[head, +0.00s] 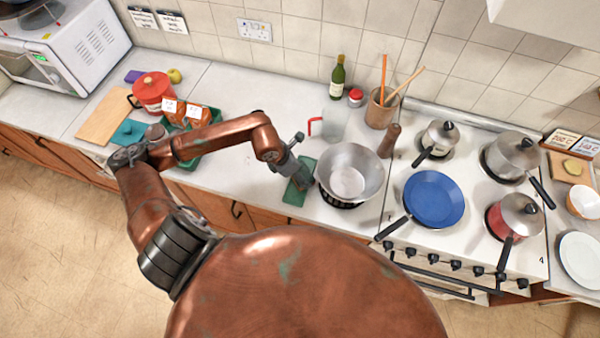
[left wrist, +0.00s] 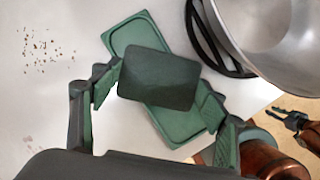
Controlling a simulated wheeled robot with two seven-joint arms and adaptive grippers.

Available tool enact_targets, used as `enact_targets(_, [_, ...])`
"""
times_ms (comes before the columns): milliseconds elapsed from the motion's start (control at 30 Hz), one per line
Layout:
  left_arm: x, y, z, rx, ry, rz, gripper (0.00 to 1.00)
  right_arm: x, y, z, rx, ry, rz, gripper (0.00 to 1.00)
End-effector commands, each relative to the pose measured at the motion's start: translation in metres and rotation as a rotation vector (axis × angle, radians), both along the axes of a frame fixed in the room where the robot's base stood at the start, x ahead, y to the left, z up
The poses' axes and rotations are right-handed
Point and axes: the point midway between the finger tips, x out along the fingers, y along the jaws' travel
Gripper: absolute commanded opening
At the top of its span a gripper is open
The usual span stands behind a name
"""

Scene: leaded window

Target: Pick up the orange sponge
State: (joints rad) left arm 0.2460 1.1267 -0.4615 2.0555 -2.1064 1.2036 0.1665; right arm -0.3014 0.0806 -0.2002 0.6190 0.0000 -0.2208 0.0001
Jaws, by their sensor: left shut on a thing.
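My left gripper (head: 301,180) is low over a green tray (head: 294,196), just left of the steel pan. In the left wrist view the gripper (left wrist: 158,88) is shut on a dark green rectangular block (left wrist: 158,78), one finger at each side. The block covers the middle of the tray (left wrist: 132,33), and its underside is hidden. No orange shows on it, so I cannot tell the sponge's other face. Whether it still touches the tray is unclear.
A steel pan (head: 349,171) stands close right of the gripper, on a dark ring. A clear jug with a red handle (head: 316,126) stands behind. A blue frying pan (head: 434,198) is on the hob. Dark crumbs (left wrist: 42,50) lie on the worktop left of the tray.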

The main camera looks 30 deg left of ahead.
Motion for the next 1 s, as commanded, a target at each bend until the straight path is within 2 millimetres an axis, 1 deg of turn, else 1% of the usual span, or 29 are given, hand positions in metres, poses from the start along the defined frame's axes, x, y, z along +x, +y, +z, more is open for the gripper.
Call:
enact_targets(167, [0.001,0.0,0.009,0.0,-0.003,-0.001,0.58,0.002,0.0,-0.004,0.0,-0.003,0.001,0.25])
enact_targets(267, [0.002,0.0,0.021,0.002,-0.005,-0.002,0.58,0.002,0.0,-0.008,0.0,-0.003,0.001,0.25])
enact_targets(333, [0.0,0.002,0.032,0.003,-0.004,-0.001,0.58,0.001,0.0,-0.012,0.0,-0.002,0.001,0.25])
enact_targets(467, [-0.018,0.021,0.058,0.009,-0.001,0.001,0.58,0.002,0.001,-0.016,0.001,-0.002,0.0,0.25])
enact_targets(600, [-0.038,0.039,0.089,0.01,0.002,0.001,0.58,0.002,0.001,-0.02,0.001,-0.003,0.001,0.25])
enact_targets(733, [-0.054,0.054,0.098,0.008,0.006,0.002,0.58,0.001,0.002,-0.021,0.002,-0.002,0.0,0.25])
enact_targets(967, [-0.072,0.069,0.111,0.004,0.005,0.0,0.58,0.002,0.002,-0.014,0.002,-0.003,0.0,0.25])
enact_targets(1000, [-0.074,0.071,0.113,0.0,0.006,0.003,0.58,0.002,0.002,-0.01,0.002,-0.003,0.0,0.25])
